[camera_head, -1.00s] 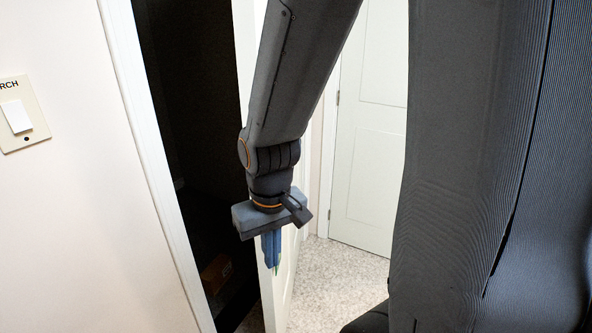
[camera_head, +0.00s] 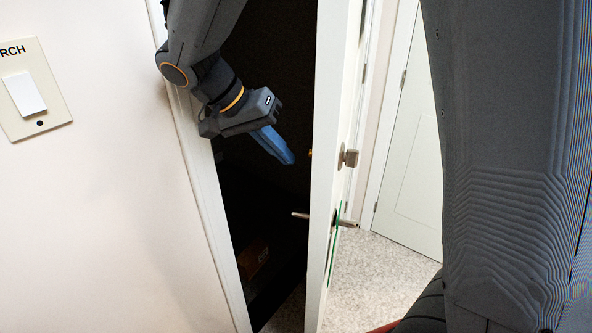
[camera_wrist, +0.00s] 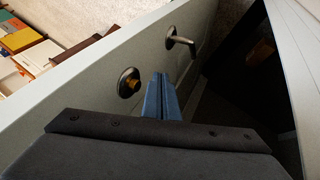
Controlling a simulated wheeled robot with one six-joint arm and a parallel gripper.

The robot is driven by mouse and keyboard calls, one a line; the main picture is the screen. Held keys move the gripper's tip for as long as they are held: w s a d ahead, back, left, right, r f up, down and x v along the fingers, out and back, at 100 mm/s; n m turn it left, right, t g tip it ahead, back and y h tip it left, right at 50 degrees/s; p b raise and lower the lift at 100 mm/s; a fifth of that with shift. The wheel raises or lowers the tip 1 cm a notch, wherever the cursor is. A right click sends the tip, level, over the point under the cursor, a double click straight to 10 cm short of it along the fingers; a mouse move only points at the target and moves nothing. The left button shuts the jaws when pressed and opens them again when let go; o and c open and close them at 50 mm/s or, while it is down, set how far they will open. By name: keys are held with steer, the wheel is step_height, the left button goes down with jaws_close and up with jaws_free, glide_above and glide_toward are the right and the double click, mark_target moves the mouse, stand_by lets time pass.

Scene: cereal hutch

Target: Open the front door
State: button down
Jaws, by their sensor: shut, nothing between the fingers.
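The white front door (camera_head: 335,120) stands partly open, its edge towards me, with a dark gap between it and the left frame. A lever handle (camera_head: 345,222) and a round deadbolt knob (camera_head: 349,158) sit on its right face. Another lever (camera_head: 300,215) shows on its left face. In the wrist view the door face (camera_wrist: 95,75) carries a lever (camera_wrist: 180,42) and a round lock plate (camera_wrist: 129,83). My gripper (camera_head: 286,157) is shut and empty, in the gap left of the door edge. Its blue fingers (camera_wrist: 161,97) point along the door face; I cannot tell whether they touch it.
A white door frame (camera_head: 200,170) and a wall with a light switch (camera_head: 25,94) are at the left. A box (camera_head: 252,258) lies on the dark floor beyond the gap. Another white door (camera_head: 415,180) stands behind, right. Speckled floor (camera_head: 380,270) is clear there.

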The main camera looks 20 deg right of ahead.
steer(key=p+x, duration=0.2)
steer(key=x, duration=0.7)
steer(key=shift+w+d+f, duration=0.15)
steer(key=shift+w+d, duration=0.25)
steer(key=shift+d, duration=0.05)
steer(key=shift+d, duration=0.1)
